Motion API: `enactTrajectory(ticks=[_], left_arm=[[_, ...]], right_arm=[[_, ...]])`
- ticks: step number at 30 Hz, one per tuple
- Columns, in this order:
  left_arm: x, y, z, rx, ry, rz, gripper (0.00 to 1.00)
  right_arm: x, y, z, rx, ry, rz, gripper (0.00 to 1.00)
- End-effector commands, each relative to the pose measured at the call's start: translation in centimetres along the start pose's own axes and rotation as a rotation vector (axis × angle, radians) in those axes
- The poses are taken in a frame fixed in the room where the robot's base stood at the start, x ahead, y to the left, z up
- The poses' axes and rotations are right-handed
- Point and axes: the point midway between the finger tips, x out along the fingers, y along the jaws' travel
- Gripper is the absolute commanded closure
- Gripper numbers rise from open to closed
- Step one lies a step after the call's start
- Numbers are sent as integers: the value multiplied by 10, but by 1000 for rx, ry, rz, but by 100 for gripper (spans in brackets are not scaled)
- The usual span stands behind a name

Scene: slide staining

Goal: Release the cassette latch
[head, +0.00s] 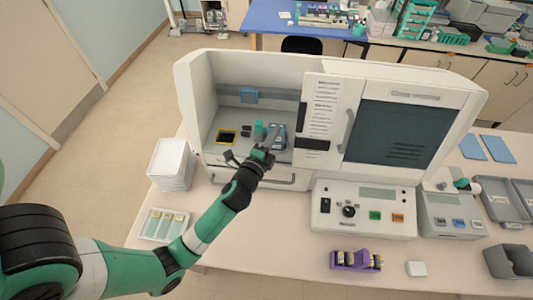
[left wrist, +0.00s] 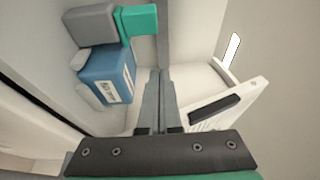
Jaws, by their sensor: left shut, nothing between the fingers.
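A blue cassette (head: 279,143) with a white label sits inside the open left bay of the white machine (head: 390,70). In the left wrist view the cassette (left wrist: 106,76) is at the upper left. A green block (left wrist: 139,22), which looks like the latch, adjoins a grey block (left wrist: 92,22) above the cassette. The green block also shows in the head view (head: 259,128). My left gripper (head: 273,131) reaches into the bay beside the cassette. In the wrist view its fingers (left wrist: 160,75) are together and empty, to the right of the cassette, with a visible gap. My right gripper is not in view.
The bay has side walls and a yellow-edged dark opening (head: 227,136) in its floor. A dark window (head: 398,132) and handle are to the right. A control box (head: 363,208), purple rack (head: 355,261), white stack (head: 172,163) and slide tray (head: 164,225) stand on the bench.

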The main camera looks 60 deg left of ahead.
Motion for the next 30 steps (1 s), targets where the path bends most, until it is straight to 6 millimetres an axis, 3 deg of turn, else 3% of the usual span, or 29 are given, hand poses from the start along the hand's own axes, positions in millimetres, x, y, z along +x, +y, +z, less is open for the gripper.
enactTrajectory(ticks=[1,6,12,30], left_arm=[[-15,2,0,1,2,4,100],[-54,2,0,0,3,4,100],[-80,1,0,1,2,3,100],[-84,-1,0,0,0,2,100]], right_arm=[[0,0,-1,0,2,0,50],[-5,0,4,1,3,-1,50],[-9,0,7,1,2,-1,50],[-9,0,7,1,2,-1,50]])
